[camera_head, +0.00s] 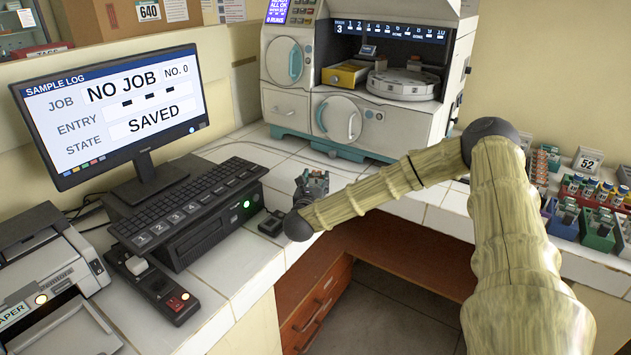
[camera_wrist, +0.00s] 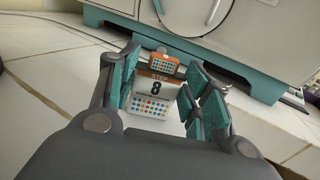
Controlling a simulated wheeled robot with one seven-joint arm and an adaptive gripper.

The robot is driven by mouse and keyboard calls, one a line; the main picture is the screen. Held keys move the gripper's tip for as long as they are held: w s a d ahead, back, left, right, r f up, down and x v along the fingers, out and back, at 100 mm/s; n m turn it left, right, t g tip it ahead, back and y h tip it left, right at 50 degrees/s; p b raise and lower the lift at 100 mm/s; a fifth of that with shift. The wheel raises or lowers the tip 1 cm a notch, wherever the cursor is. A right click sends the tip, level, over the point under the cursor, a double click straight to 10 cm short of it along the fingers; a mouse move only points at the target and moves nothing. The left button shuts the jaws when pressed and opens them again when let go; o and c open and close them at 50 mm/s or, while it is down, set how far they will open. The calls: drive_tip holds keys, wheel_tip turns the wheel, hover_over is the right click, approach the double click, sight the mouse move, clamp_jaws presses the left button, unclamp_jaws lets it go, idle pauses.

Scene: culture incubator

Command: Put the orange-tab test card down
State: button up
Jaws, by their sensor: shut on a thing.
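My gripper (camera_head: 312,183) is low over the white tiled counter, between the keyboard and the large machine. In the wrist view its teal-padded fingers (camera_wrist: 165,85) stand on both sides of the orange-tab test card (camera_wrist: 152,106) and are shut on it. The card is white with an orange band, an "8" and rows of coloured dots. An orange tab (camera_wrist: 164,63) with small dots rises at its far end. I cannot tell whether the card touches the counter. In the head view the card is too small to make out.
The cream machine (camera_head: 290,108) with an open bay and a carousel (camera_head: 402,84) stands behind my gripper. A keyboard (camera_head: 190,205) and a monitor (camera_head: 112,105) reading "NO JOB" and "SAVED" are at left. Tube racks (camera_head: 598,228) fill the right counter. Bare tiles (camera_head: 262,155) lie beside the keyboard.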

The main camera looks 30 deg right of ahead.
drive_tip(key=o, duration=0.8)
drive_tip(key=shift+r+p, duration=0.15)
drive_tip(key=shift+p, duration=0.15)
